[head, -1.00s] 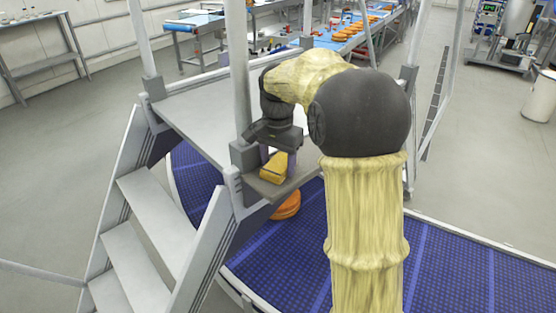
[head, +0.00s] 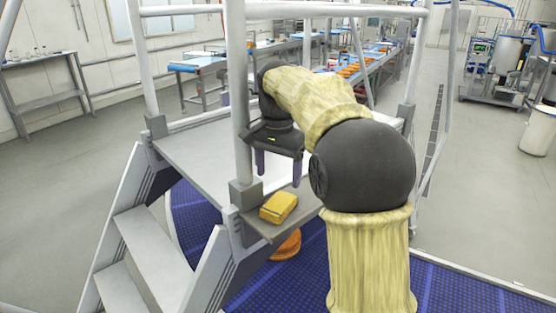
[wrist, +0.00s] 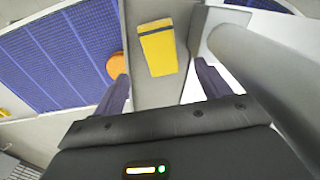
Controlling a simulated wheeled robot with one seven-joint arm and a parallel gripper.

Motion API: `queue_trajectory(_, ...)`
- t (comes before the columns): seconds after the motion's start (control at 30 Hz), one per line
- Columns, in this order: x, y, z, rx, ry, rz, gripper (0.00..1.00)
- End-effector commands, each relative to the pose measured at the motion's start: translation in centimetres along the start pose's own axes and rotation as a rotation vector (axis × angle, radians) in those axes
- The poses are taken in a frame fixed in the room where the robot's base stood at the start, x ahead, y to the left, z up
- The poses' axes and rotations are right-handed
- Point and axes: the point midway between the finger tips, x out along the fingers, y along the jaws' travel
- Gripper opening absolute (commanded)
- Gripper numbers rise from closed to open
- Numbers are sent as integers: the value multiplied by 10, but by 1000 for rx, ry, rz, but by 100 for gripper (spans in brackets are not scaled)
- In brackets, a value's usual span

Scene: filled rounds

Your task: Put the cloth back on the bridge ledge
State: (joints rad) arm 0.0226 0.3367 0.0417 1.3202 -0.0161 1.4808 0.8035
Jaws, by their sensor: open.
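The yellow folded cloth (head: 279,207) lies flat on the grey bridge ledge (head: 262,228), close to the foot of a railing post. It also shows in the wrist view (wrist: 158,48), with a dark band near one end, in front of and between my fingers. My gripper (head: 279,170) is open and empty, above the cloth and apart from it. In the wrist view its two dark fingers (wrist: 160,85) stand wide apart. Nothing hides the cloth in either view.
A railing post (head: 237,90) rises just left of the cloth. Steps (head: 150,240) lead down at the left. An orange round (head: 287,245) sits on the blue belt (head: 350,285) below the ledge. The bridge platform (head: 200,150) is bare.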

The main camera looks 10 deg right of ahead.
Motion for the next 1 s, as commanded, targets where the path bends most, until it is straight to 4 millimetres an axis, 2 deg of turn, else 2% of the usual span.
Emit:
queue_trajectory(0.1,-19,-1,-1,0,2,-2,76)
queue_trajectory(0.3,-34,0,0,0,0,0,76)
queue_trajectory(1.0,-35,0,1,-2,0,0,76)
